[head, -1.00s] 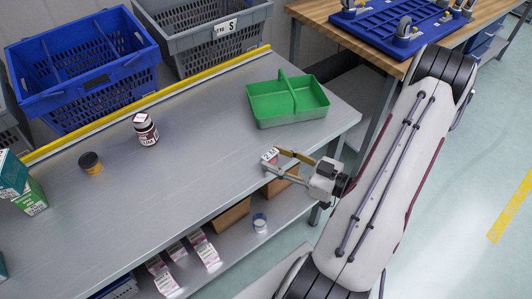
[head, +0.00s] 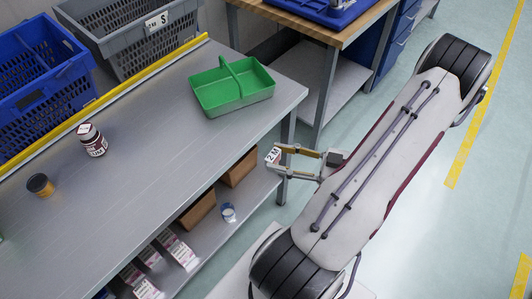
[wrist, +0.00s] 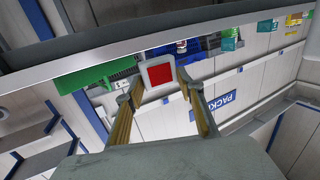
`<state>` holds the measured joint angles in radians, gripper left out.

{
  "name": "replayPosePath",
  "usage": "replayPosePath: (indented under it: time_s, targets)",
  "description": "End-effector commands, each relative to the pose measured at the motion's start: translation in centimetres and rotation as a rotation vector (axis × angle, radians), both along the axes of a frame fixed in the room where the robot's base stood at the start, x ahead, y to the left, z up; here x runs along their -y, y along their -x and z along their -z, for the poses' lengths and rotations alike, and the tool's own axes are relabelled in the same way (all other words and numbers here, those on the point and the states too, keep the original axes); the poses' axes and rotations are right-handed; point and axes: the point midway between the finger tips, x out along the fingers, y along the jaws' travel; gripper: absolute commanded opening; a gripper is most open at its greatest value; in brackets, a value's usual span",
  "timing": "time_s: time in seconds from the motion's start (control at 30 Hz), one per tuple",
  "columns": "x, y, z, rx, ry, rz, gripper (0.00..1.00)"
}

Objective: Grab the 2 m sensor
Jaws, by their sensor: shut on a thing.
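The 2 m sensor is a small white block (head: 273,155) marked "2 M", held at the tips of my gripper (head: 279,152) in the head view. In the wrist view the sensor (wrist: 159,73) shows a white face with a red square between the two fingertips. My gripper (wrist: 160,85) is shut on it. It holds the sensor in the air off the right end of the grey table (head: 150,130), clear of the tabletop.
A green divided tray (head: 232,90) stands at the table's right end. Blue (head: 40,85) and grey (head: 130,35) crates are behind. A lower shelf holds brown boxes (head: 240,167) and pink-white cartons.

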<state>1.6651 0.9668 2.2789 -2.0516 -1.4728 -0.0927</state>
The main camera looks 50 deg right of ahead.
Motion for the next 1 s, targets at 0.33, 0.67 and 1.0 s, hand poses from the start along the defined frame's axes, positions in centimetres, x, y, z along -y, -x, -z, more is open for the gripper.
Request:
replayPosePath:
  time_s: [0.33, 0.67, 1.0]
  targets:
    - [1.4, 3.3, 0.0, 0.0, 0.001, 0.001, 0.16]
    - [1.7, 4.1, 0.0, 0.0, -0.001, 0.0, 0.16]
    - [1.7, 4.0, 0.0, 0.0, -0.001, 0.0, 0.16]
